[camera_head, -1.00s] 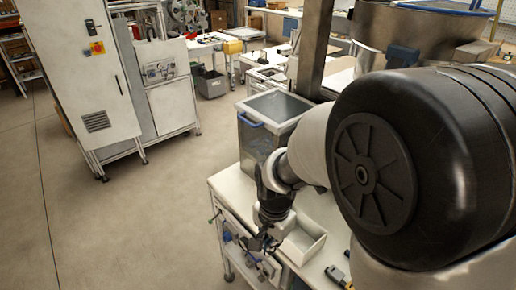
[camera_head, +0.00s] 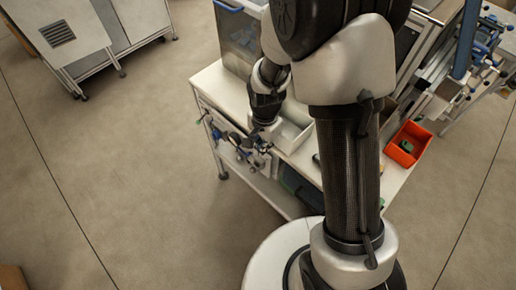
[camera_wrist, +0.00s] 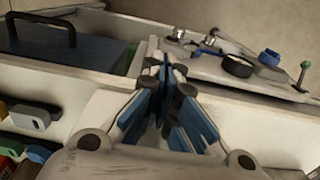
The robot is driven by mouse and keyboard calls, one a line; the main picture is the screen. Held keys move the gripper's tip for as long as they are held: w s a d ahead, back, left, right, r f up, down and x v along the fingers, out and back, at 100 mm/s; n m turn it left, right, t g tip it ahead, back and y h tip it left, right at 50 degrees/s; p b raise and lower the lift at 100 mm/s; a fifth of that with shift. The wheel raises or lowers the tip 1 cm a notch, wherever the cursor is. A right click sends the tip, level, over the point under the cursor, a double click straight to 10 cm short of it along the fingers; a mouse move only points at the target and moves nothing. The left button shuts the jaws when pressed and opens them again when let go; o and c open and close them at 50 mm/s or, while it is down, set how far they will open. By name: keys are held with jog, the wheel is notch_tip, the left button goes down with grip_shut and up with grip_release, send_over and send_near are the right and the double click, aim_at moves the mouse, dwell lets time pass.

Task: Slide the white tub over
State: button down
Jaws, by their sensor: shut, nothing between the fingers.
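The white tub (camera_head: 297,129) is an open, shallow rectangular box on the cart's white top (camera_head: 215,82), near its edge, in the head view. My gripper (camera_head: 259,146) is at the tub's left side, close to the cart's edge. My arm hides part of the tub. In the wrist view my gripper (camera_wrist: 167,98) is shut, its blue-padded fingers together with nothing between them. White surfaces lie around the fingers there; I cannot tell which belong to the tub, or whether the fingers touch it.
A grey bin (camera_head: 240,38) stands behind the tub. An orange-red box (camera_head: 407,144) sits at the right. In the wrist view a blue case with a black handle (camera_wrist: 60,55) and a black ring (camera_wrist: 238,66) lie below.

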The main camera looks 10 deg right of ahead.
aim_at(293, 124)
jog(key=shift+w+d, duration=0.3)
jog(key=shift+d, duration=0.1)
jog(key=w+d, duration=0.2)
jog(key=d, duration=0.1)
jog(key=w+d, duration=0.3)
jog(key=d, duration=0.1)
jog(key=w+d+p, duration=0.1)
jog(key=w+d, duration=0.2)
jog(key=d, duration=0.1)
jog(key=shift+s+a, duration=0.1)
jog(key=shift+a, duration=0.1)
